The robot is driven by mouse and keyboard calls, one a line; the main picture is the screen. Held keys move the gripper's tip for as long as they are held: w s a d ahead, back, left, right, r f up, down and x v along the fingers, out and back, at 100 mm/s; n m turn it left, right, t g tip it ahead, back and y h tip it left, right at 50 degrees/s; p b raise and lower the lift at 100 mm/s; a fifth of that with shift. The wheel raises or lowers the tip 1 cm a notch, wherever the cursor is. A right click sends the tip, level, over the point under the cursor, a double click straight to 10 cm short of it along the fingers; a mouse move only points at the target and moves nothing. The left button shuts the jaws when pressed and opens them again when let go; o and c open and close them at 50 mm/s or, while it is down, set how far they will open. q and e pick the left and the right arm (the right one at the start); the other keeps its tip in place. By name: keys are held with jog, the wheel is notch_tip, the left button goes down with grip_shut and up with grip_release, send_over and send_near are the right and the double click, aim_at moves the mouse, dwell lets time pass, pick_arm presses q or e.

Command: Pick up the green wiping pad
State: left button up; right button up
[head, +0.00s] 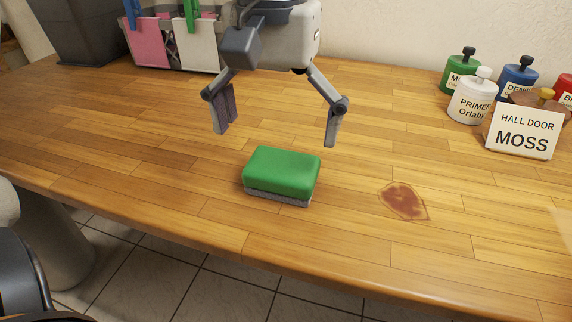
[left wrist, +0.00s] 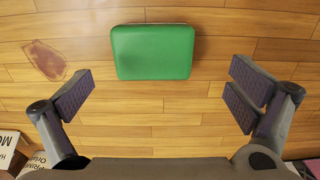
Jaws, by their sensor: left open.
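The green wiping pad (head: 281,173) lies flat on the wooden worktop, with a grey layer along its underside. In the left wrist view the green wiping pad (left wrist: 153,52) is ahead of the fingers, centred a little left of the middle of the gap. My left gripper (head: 277,128) is open and empty above the worktop, just behind the pad in the head view and apart from it. Its two fingers also show wide apart in the left wrist view (left wrist: 164,95). My right gripper is not in view.
A reddish-brown stain (head: 403,201) marks the worktop (head: 180,180) right of the pad. Several paint containers, including a white one (head: 473,98), and a card reading "HALL DOOR MOSS" (head: 523,134) stand at the right. A holder with pink and white cloths (head: 175,45) stands at the back left.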

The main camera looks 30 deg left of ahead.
aim_at(281, 163)
pick_arm(q)
jog(key=f, duration=0.5)
jog(key=shift+d+f, duration=0.25)
jog(key=shift+d, duration=0.15)
jog(key=shift+f, duration=0.5)
jog(key=c, duration=1.2)
